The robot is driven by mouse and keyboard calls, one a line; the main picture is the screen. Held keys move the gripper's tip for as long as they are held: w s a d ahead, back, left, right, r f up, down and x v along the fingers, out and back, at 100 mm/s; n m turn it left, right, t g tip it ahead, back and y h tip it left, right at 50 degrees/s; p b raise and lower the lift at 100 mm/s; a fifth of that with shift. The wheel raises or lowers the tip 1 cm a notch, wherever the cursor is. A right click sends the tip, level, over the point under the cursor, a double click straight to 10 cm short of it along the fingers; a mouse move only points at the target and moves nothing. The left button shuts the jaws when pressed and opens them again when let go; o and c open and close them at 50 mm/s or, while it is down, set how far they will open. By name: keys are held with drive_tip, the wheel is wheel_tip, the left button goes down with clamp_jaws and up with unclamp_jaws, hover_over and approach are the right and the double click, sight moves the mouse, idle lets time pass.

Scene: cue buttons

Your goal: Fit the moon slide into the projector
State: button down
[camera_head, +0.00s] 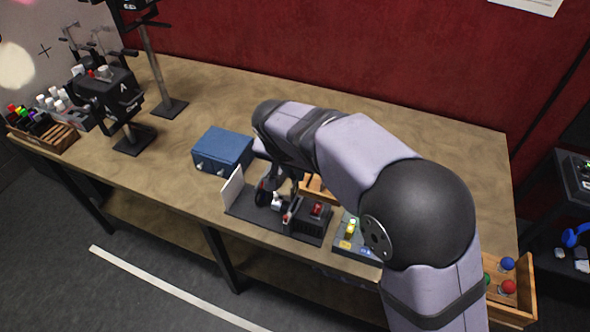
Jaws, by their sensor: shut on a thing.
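A small dark projector-like device (308,222) with a red switch stands at the front edge of the table, on a dark base with an upright white panel (233,188) at its left end. My gripper (277,200) points down over this base, left of the dark housing. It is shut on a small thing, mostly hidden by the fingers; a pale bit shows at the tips. I cannot tell whether this is the moon slide, and no moon picture is readable. I cannot tell whether the held thing touches the device.
A blue box (222,150) sits just behind and left. A panel (352,238) with a yellow-green switch lies to the right, partly behind my arm. A wooden tray (512,290) with coloured balls is far right. Black stands (108,98) are at left; the table between is clear.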

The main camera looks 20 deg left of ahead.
drive_tip(key=shift+f+b, duration=0.9)
drive_tip(key=shift+f, duration=0.7)
drive_tip(key=shift+f+b, duration=0.4)
drive_tip(key=shift+b, duration=0.45)
idle(1.7)
drive_tip(key=shift+f+b, duration=2.5)
drive_tip(key=shift+f, duration=0.4)
idle(0.9)
